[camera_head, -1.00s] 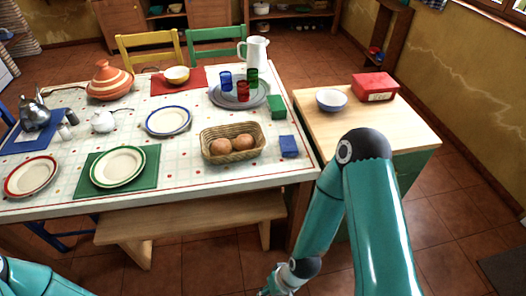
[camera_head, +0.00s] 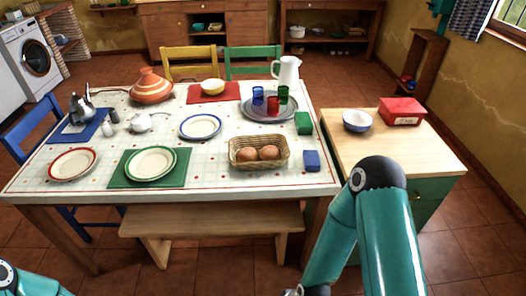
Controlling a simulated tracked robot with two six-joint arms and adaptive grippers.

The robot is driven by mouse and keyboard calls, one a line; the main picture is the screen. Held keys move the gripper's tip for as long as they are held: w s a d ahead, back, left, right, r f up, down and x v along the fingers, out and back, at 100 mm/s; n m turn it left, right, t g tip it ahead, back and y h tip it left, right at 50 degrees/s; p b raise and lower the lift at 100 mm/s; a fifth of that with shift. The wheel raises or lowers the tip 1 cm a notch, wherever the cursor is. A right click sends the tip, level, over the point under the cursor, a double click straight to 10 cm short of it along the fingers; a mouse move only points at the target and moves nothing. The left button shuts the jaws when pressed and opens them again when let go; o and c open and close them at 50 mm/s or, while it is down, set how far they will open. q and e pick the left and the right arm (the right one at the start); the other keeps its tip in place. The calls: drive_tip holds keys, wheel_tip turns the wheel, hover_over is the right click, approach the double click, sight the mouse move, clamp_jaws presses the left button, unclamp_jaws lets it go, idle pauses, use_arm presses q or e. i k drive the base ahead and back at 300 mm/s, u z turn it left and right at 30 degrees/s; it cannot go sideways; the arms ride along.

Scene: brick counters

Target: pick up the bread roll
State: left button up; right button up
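Two round brown bread rolls lie side by side in a wicker basket (camera_head: 237,160) near the front right of the table. One is the left bread roll (camera_head: 248,154) and the other is the right bread roll (camera_head: 269,152). My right gripper (camera_head: 293,292) only just shows at the bottom edge, below the table and bench, well apart from the basket; its fingers are too cut off to read. My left arm shows at the bottom left corner, and its gripper is out of view.
A blue block (camera_head: 311,160) and a green block (camera_head: 303,123) sit right of the basket. A tray (camera_head: 256,116) with cups and a white jug (camera_head: 287,72) stand behind. A green-rimmed plate (camera_head: 151,163) lies to the left. A bench (camera_head: 215,218) stands in front of the table (camera_head: 215,185).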

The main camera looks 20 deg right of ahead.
sight(270, 152)
drive_tip(key=i, duration=0.85)
drive_tip(key=z, duration=0.05)
